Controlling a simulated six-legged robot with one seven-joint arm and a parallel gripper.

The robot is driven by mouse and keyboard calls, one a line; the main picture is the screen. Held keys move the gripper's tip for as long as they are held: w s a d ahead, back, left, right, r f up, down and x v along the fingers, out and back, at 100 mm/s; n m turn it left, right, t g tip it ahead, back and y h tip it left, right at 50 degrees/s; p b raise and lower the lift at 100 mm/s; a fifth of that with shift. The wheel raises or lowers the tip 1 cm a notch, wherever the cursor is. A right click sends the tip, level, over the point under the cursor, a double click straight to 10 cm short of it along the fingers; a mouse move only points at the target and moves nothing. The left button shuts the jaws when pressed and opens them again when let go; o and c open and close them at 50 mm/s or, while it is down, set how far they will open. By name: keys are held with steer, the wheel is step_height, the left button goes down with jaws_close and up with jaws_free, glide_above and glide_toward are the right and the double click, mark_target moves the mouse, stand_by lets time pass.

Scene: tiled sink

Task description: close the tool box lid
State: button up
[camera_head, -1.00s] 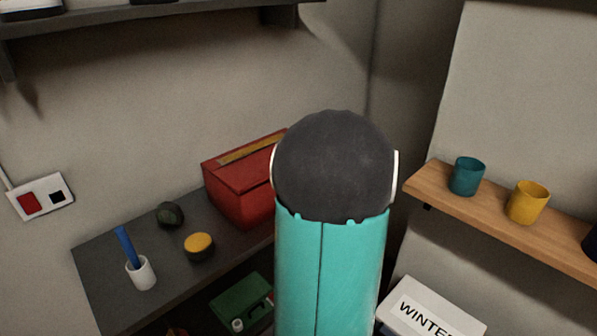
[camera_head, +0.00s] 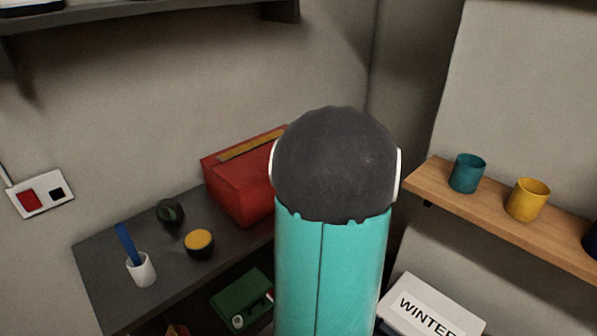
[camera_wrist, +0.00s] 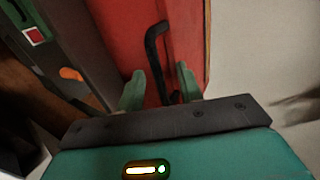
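The red tool box (camera_head: 238,187) stands on the dark shelf against the wall, with a yellow-brown strip along its top. My arm hides its right part in the head view. In the wrist view its red face (camera_wrist: 188,35) fills the upper middle, with a black handle (camera_wrist: 152,50) on it. My gripper (camera_wrist: 161,82) has two green fingers spread apart, with the lower part of the handle showing between them. I cannot tell whether they touch it. How far the lid is open is not clear.
On the dark shelf (camera_head: 110,265) stand a white cup (camera_head: 141,270) with a blue item, a yellow-topped round tin (camera_head: 199,243) and a dark round object (camera_head: 170,211). A green case (camera_head: 240,298) sits below. A wooden shelf (camera_head: 500,214) with cups is at right.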

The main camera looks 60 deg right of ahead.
steer(key=v, duration=0.8)
stand_by(0.6)
steer(key=shift+s, duration=0.15)
stand_by(0.4)
steer(key=w+a+r+n+g+y, duration=0.15)
steer(key=w+a+n, duration=0.25)
steer(key=a, duration=0.8)
steer(key=w+a+n+g+y, duration=0.25)
steer(key=w+a+n, duration=0.2)
steer(key=a, duration=0.75)
steer(key=s+a+n, duration=0.2)
steer(key=a+n, duration=0.2)
steer(key=a, duration=0.3)
steer(key=s+a+n+g+h, duration=0.1)
steer(key=s+a+n, duration=0.2)
steer(key=a, duration=0.4)
steer(key=s+a+f+n+g, duration=0.1)
steer(key=s+a+n, duration=0.1)
steer(key=a+n, duration=0.3)
steer(key=shift+s+a+h, duration=0.3)
steer(key=shift+a, duration=0.85)
steer(key=shift+f, duration=0.1)
